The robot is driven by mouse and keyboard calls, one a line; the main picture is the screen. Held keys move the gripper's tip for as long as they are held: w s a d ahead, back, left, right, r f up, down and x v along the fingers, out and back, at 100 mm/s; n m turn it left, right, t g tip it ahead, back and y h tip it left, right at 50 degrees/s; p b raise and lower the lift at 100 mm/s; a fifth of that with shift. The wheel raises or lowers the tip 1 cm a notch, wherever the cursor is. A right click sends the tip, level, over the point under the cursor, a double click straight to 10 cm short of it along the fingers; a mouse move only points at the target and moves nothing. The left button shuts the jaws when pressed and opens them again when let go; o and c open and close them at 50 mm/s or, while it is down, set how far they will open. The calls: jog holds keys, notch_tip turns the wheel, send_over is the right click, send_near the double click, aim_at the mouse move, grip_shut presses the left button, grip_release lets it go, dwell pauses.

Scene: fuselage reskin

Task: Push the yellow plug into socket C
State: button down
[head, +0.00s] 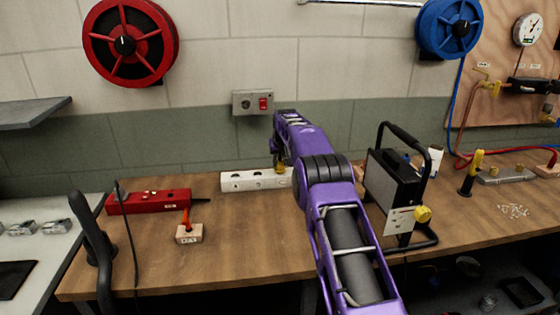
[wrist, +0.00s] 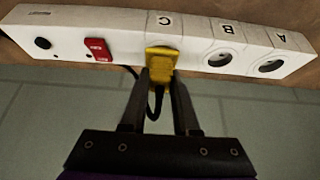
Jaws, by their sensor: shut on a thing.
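The white power strip (head: 240,181) lies on the bench below the wall. In the wrist view the strip (wrist: 195,42) shows labels A, B and C, and round sockets beside A and B stand empty. The yellow plug (wrist: 160,60) is at the position beside label C and covers that socket. I cannot tell how deep it sits. My gripper (wrist: 161,76) is shut on the plug, with a finger on each side and its dark cable hanging between them. In the head view the yellow plug (head: 279,168) shows small below my purple arm's end.
A black framed lamp-like unit (head: 395,185) stands right of my arm. A red switch (wrist: 98,48) sits on the white strip. The front middle bench is clear.

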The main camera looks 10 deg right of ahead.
jog(key=shift+f, duration=0.4)
jog(key=c, duration=0.6)
grip_release()
jog(key=shift+r, duration=0.1)
jog(key=v, duration=1.7)
jog(key=shift+s+r+b, duration=0.1)
jog(key=shift+b, duration=0.3)
